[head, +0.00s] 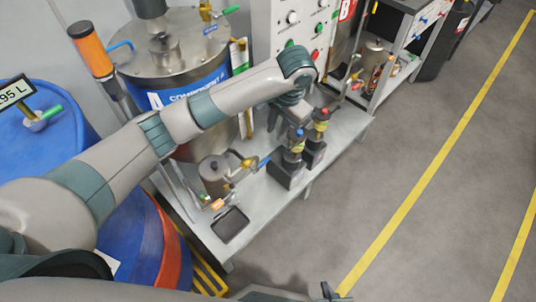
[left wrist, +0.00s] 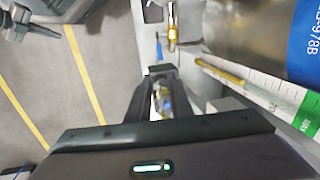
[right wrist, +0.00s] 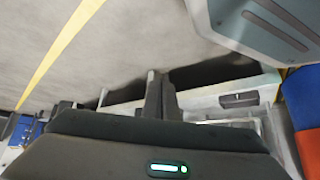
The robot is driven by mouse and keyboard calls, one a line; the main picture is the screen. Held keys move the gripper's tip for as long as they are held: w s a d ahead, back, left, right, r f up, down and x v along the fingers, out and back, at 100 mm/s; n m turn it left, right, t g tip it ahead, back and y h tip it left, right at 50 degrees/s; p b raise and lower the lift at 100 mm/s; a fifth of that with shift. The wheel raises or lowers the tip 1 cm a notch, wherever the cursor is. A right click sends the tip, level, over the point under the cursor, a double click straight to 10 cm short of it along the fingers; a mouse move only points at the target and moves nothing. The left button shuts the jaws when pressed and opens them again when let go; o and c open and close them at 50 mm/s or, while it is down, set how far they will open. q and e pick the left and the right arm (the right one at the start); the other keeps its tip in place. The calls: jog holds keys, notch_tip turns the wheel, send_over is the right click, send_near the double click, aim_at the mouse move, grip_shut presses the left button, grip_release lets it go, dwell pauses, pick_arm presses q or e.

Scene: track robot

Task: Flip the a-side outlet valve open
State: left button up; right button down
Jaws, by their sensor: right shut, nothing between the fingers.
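A brass valve (head: 248,162) with a blue lever (head: 264,161) sits beside a small metal pot (head: 214,172) on the bench. I cannot read a label marking it as the a-side outlet. In the left wrist view a brass fitting (left wrist: 172,28) and a blue lever (left wrist: 158,48) show beyond the fingertips. My left gripper (left wrist: 162,76) points at the bench, apart from that lever, with a narrow gap between its fingers. Blue and metal parts show through the gap. In the head view its fingertips are hard to make out. My right gripper (right wrist: 160,82) is shut and empty, away from the valve.
Two dark pump-like units (head: 287,172) stand right of the valve. A control panel (head: 290,22) is behind. Blue barrels (head: 50,130) are at left. Open grey floor (head: 410,170) lies right.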

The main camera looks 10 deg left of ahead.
aim_at(268, 158)
pick_arm(q)
jog(key=a+f, duration=0.1)
jog(key=f, duration=0.4)
jog(key=w+a+f, duration=0.1)
jog(key=f, duration=0.5)
jog(key=a+f+b, duration=0.1)
jog(key=f, duration=0.5)
jog(key=shift+w+f, duration=0.1)
jog(key=shift+w, duration=0.3)
jog(key=shift+d, duration=0.1)
grip_shut()
